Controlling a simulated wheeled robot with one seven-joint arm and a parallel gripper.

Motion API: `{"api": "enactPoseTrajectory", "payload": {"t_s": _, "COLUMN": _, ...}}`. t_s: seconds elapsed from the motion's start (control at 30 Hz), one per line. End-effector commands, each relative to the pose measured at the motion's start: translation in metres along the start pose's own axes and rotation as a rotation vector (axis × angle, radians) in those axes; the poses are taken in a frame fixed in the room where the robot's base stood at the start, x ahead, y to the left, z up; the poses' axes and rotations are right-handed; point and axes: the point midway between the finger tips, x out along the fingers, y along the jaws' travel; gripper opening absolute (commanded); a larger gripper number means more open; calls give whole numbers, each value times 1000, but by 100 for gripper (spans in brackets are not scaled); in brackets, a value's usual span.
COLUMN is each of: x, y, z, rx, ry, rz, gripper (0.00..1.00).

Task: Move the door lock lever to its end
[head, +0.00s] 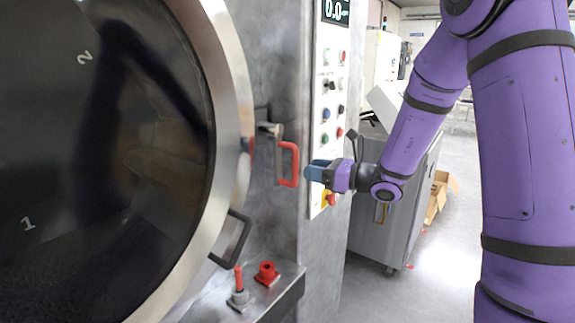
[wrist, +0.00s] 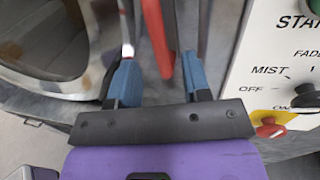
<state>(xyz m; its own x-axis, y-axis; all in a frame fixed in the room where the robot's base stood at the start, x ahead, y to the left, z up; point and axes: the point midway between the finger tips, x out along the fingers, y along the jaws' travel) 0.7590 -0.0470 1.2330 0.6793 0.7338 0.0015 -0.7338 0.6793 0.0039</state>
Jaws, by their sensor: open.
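The door lock lever is a red, D-shaped handle (head: 289,164) on a metal mount, at the right of the round door in the head view. My gripper (head: 312,172) is just to the right of the lever there, with its blue fingers pointing at it. In the wrist view the red lever (wrist: 154,28) comes down from the top between the two open fingers (wrist: 160,62). The fingers are open, and neither is clearly pressed against the lever. The exact gap in depth cannot be told.
The round glass door (head: 110,150) with a black handle (head: 233,240) fills the left. A white control panel (head: 328,100) with buttons and a red knob (wrist: 268,128) stands close on the right. A ledge (head: 262,298) with red fittings is below. A grey cabinet (head: 385,235) stands behind my arm.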

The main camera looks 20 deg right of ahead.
Motion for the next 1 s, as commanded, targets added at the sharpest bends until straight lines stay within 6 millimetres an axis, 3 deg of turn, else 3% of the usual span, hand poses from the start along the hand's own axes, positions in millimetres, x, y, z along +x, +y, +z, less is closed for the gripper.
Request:
{"api": "enactPoseTrajectory", "payload": {"t_s": 0.2, "x": 41, "y": 1, "z": 0, "rx": -1, "ry": 1, "rz": 3, "gripper": 44}}
{"api": "enactPoseTrajectory", "payload": {"t_s": 0.4, "x": 66, "y": 0, "z": 0, "rx": 0, "ry": 1, "rz": 1, "gripper": 44}}
{"api": "enactPoseTrajectory", "payload": {"t_s": 0.87, "x": 78, "y": 0, "z": 0, "rx": 0, "ry": 2, "rz": 0, "gripper": 44}}
{"api": "enactPoseTrajectory", "payload": {"t_s": 1.0, "x": 78, "y": 0, "z": 0, "rx": 0, "ry": 2, "rz": 0, "gripper": 14}}
